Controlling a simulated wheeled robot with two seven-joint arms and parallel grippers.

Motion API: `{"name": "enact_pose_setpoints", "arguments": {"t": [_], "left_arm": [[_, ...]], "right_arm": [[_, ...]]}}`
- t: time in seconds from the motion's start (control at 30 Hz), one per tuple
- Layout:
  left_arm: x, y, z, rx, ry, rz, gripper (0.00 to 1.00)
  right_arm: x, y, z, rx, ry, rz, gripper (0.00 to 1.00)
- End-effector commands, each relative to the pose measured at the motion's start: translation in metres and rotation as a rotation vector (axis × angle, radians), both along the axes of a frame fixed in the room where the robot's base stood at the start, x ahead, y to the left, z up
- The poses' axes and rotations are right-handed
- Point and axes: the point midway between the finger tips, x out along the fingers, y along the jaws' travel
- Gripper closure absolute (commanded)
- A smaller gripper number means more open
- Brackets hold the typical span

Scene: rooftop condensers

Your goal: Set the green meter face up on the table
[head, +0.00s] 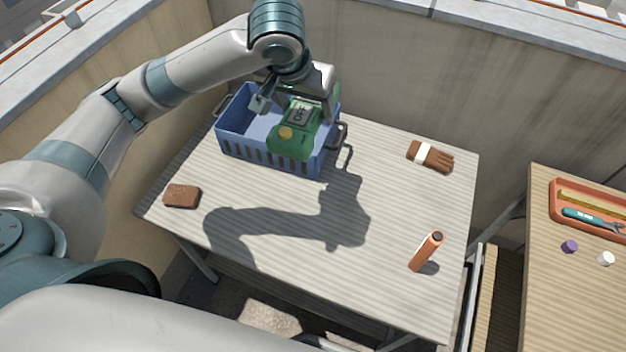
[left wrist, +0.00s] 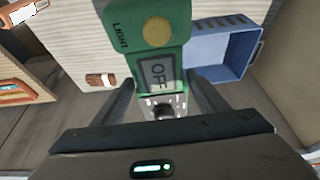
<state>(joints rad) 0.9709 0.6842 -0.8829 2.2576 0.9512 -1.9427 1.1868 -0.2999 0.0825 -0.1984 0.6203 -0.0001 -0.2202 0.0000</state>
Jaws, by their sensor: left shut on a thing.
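The green meter (head: 289,142) has a grey display reading OFF and a round yellow button. My left gripper (head: 300,100) is shut on it and holds it over the front right part of the blue basket (head: 240,151). In the left wrist view the meter (left wrist: 148,50) sits between the two fingers of my left gripper (left wrist: 163,95), its display and a LIGHT label facing the camera. The slatted table (head: 270,205) lies below, with the arm's shadow across it. My right gripper is not in view.
A brown sponge-like block (head: 182,196) lies at the table's left, brown gloves (head: 430,156) at the back right, and an orange cylinder (head: 427,251) at the front right. The table's middle is clear. A second table (head: 560,290) at right holds an orange tool tray (head: 557,206).

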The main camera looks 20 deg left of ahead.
Motion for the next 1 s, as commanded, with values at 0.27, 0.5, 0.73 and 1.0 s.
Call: {"name": "enact_pose_setpoints", "arguments": {"t": [0.27,0.5,0.73,1.0], "left_arm": [[-0.003,-0.003,-0.008,0.0,0.001,-0.063,0.7],[-0.015,-0.015,-0.041,-0.001,0.005,-0.308,0.7],[-0.036,-0.034,-0.085,-0.005,0.005,-0.662,0.7],[-0.068,-0.055,-0.135,-0.006,0.004,-1.086,0.7]], "right_arm": [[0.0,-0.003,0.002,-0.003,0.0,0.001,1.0],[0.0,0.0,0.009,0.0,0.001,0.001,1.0],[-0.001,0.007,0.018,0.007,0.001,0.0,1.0],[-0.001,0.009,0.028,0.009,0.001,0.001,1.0]]}}
